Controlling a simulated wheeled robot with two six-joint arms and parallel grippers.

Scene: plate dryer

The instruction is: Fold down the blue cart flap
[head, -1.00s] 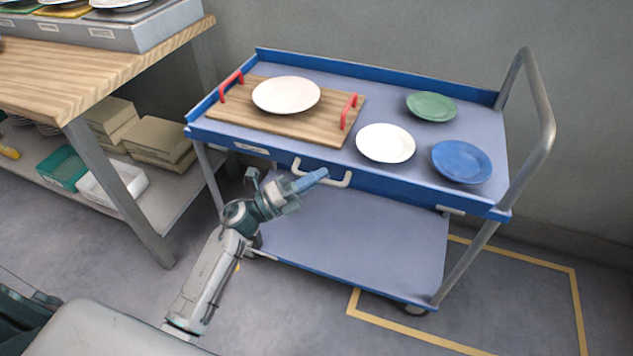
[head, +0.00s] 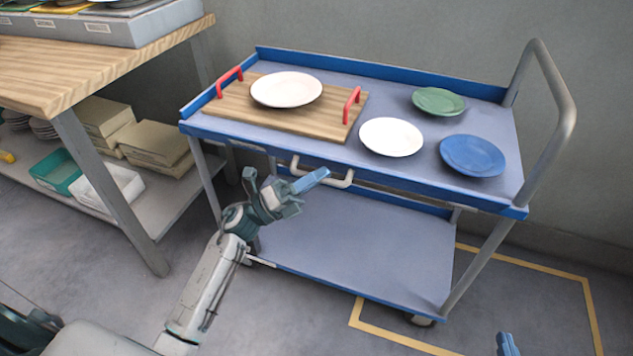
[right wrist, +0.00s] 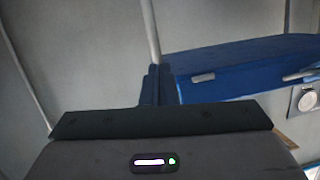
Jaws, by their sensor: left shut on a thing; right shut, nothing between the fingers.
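The blue cart flap (head: 420,190) runs along the near long edge of the cart's top. It shows as a narrow blue strip, and its exact tilt is hard to tell. A pale bar handle (head: 342,182) sits on its front. My right gripper (head: 506,346) shows only as blue fingertips at the bottom edge of the head view, well apart from the flap. In the right wrist view its fingers (right wrist: 158,86) are together and empty, with blue cart panels beyond.
On the cart top (head: 350,77) stand a wooden tray (head: 275,125) with red handles and a white plate (head: 287,89), another white plate (head: 391,137), a green plate (head: 438,101) and a blue plate (head: 472,156). The lower shelf (head: 350,240) is empty. A wooden table (head: 100,65) stands left.

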